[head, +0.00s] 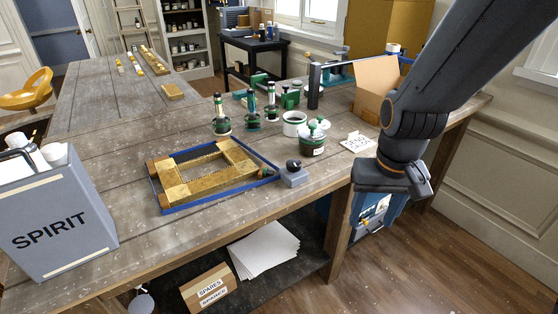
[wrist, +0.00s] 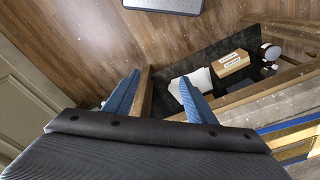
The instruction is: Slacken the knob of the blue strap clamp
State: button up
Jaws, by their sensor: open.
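The blue strap clamp (head: 215,204) runs around a gilt wooden frame (head: 222,180) lying flat on the bench. At the frame's right corner sits the clamp's grey body (head: 294,178) with a dark knob (head: 293,164) on top. Part of the blue strap and frame shows at the lower right edge of the wrist view (wrist: 290,132); the knob is not visible there. My gripper (wrist: 158,98) is open and empty, its two blue fingers apart. In the head view it hangs off the bench's front edge, right of the knob and well apart from it.
A small card (head: 356,142) and a cardboard box (head: 378,84) are farther right. A grey SPIRIT bin (head: 62,215) stands at left. The bench front beside the knob is clear.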

jog(key=w+a+r+m+p, duration=0.1)
jog(key=w+a+r+m, duration=0.25)
jog(key=w, duration=0.25)
jog(key=w+a+r+m+p, duration=0.2)
jog(key=w+a, duration=0.3)
jog(key=w, duration=0.2)
jog(key=m+g+p, duration=0.1)
jog(key=m+p, duration=0.1)
jog(key=m, duration=0.3)
send_near(294, 162)
jog(key=shift+s+d+f, duration=0.2)
jog(key=shift+d+f, duration=0.1)
jog(key=shift+w+a, duration=0.2)
jog(key=shift+a, duration=0.15)
jog(key=shift+f+p, duration=1.15)
jog(key=shift+f, duration=2.65)
jog(key=c, duration=1)
jog(key=shift+c, duration=0.2)
